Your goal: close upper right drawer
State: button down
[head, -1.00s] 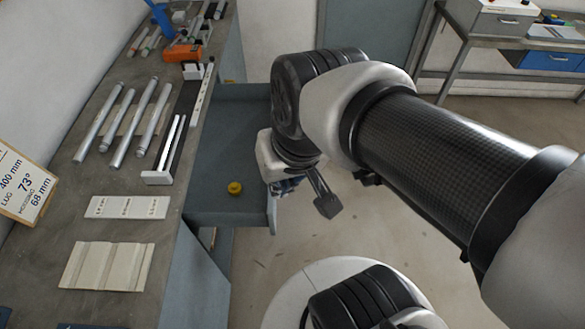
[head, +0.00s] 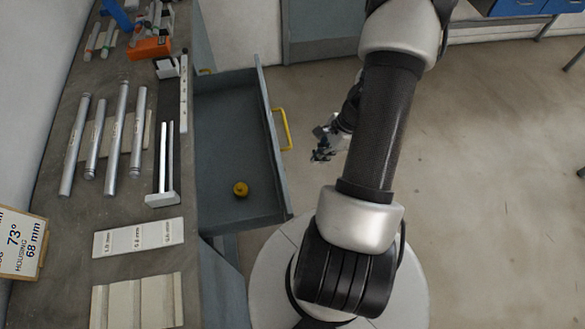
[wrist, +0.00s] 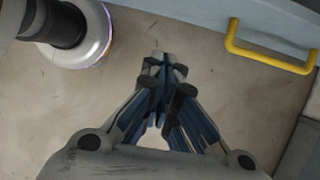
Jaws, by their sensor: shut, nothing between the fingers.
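A blue-grey drawer (head: 222,120) is pulled open from the workbench in the head view. Its yellow bar handle (head: 284,130) is on the outer front face. A small round yellow object (head: 240,189) lies inside it near the front corner. My gripper (head: 322,153) is outside the drawer, to the right of the handle and apart from it. In the wrist view the fingers of my gripper (wrist: 166,68) are together with nothing between them. The yellow handle (wrist: 270,50) shows at the upper right, on the drawer front (wrist: 190,12), clear of the fingertips.
The workbench (head: 75,200) carries several metal tubes (head: 117,130), an orange tool (head: 150,48), a labelled gauge plate (head: 138,238) and a grooved block (head: 135,300). A sign (head: 20,245) stands at the left. Open floor (head: 490,180) lies to the right.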

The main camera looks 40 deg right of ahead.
jog(key=w+a+f+b, duration=0.4)
jog(key=a+f, duration=0.2)
jog(key=f, duration=0.3)
jog(key=shift+a+f+b, duration=0.2)
jog(key=shift+a+b, duration=0.05)
jog(key=shift+b, duration=0.1)
jog(key=shift+w+a, duration=0.1)
jog(key=shift+w, duration=0.05)
